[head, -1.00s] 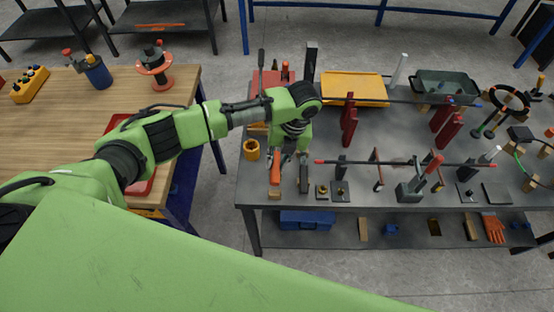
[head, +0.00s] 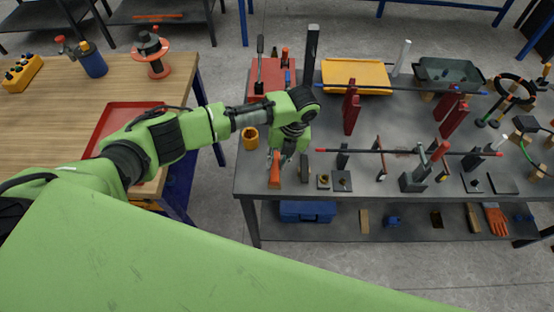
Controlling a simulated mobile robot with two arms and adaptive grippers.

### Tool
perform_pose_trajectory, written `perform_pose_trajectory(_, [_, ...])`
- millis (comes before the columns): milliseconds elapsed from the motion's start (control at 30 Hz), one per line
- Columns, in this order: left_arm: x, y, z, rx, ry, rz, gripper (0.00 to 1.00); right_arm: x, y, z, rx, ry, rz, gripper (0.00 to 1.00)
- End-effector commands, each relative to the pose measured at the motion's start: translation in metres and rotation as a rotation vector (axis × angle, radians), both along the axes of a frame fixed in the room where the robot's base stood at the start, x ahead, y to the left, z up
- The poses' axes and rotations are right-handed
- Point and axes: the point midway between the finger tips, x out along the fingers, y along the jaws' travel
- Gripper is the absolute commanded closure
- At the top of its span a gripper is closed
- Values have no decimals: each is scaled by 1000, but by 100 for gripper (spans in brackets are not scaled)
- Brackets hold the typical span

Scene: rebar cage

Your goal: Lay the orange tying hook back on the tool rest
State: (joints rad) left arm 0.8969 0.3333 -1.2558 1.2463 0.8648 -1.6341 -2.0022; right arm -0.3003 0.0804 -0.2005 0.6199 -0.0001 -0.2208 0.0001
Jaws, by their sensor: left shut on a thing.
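My left gripper (head: 281,160) points down at the front left of the grey metal table. It is shut on the orange tying hook (head: 275,170), whose orange handle shows just below the fingers, close to the table's front edge. The thin hook end is hidden by the gripper or too small to make out. A dark upright block (head: 304,168) stands just right of the gripper. I cannot tell for certain which piece is the tool rest, or whether the hook touches it. My right gripper is not in view.
On the grey table (head: 375,118) stand a yellow cup (head: 250,138), a red box (head: 267,78), a yellow tray (head: 356,76) and red uprights holding a long bar. A dark rod (head: 400,151) lies across supports right of the gripper. A gap separates the wooden bench (head: 45,115).

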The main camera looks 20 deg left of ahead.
Motion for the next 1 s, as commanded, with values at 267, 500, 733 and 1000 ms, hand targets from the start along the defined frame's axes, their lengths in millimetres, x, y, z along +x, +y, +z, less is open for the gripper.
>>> perform_pose_trajectory(267, [0,0,0,0,0,0,62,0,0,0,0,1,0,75])
perform_pose_trajectory(500, [0,0,1,0,0,0,62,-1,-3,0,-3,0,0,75])
perform_pose_trajectory(733, [4,-6,27,-2,-4,-2,62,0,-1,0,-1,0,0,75])
perform_pose_trajectory(1000, [7,-19,84,-3,-4,-2,62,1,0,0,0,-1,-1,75])
